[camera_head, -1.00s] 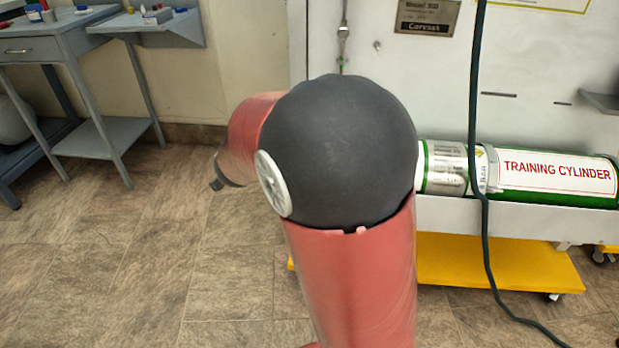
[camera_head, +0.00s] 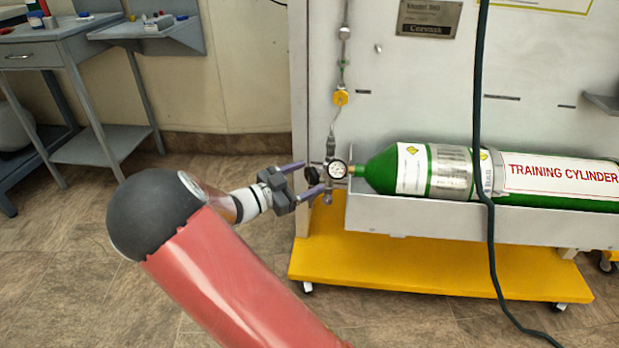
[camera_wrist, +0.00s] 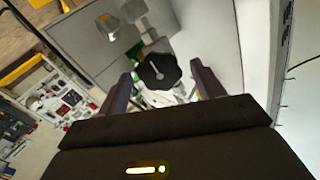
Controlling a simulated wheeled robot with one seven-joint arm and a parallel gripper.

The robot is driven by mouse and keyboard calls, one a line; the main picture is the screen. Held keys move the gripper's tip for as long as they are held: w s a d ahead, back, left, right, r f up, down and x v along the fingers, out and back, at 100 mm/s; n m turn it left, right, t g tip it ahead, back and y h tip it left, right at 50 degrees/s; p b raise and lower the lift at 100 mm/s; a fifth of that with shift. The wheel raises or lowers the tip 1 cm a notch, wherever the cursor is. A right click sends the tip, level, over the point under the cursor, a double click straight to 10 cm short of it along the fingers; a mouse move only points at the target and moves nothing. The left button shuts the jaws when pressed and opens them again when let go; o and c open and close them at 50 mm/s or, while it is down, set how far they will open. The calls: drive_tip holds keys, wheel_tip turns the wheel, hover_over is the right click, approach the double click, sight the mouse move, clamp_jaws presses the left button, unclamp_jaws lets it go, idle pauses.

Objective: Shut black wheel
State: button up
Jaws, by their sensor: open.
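The black wheel (camera_head: 311,176) is at the left end of the regulator, next to the round gauge (camera_head: 338,169) on the green cylinder's (camera_head: 378,172) neck. In the wrist view the wheel (camera_wrist: 158,71) is a dark lobed knob with a pale mark on its face. My gripper (camera_head: 312,178) is open, with one purple finger above the wheel and one below it in the head view. In the wrist view its fingers (camera_wrist: 165,82) stand on either side of the wheel, with gaps visible. I cannot tell whether either finger touches it.
The cylinder lies in a metal tray (camera_head: 440,221) on a yellow wheeled base (camera_head: 400,256). A yellow valve (camera_head: 340,97) hangs on the line above the regulator. A dark hose (camera_head: 480,150) crosses in front of the cylinder. A grey workbench (camera_head: 62,70) stands at the left.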

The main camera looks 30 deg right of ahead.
drive_tip(key=shift+w+d, duration=0.1)
drive_tip(key=shift+d, duration=0.7)
drive_tip(key=c, duration=1)
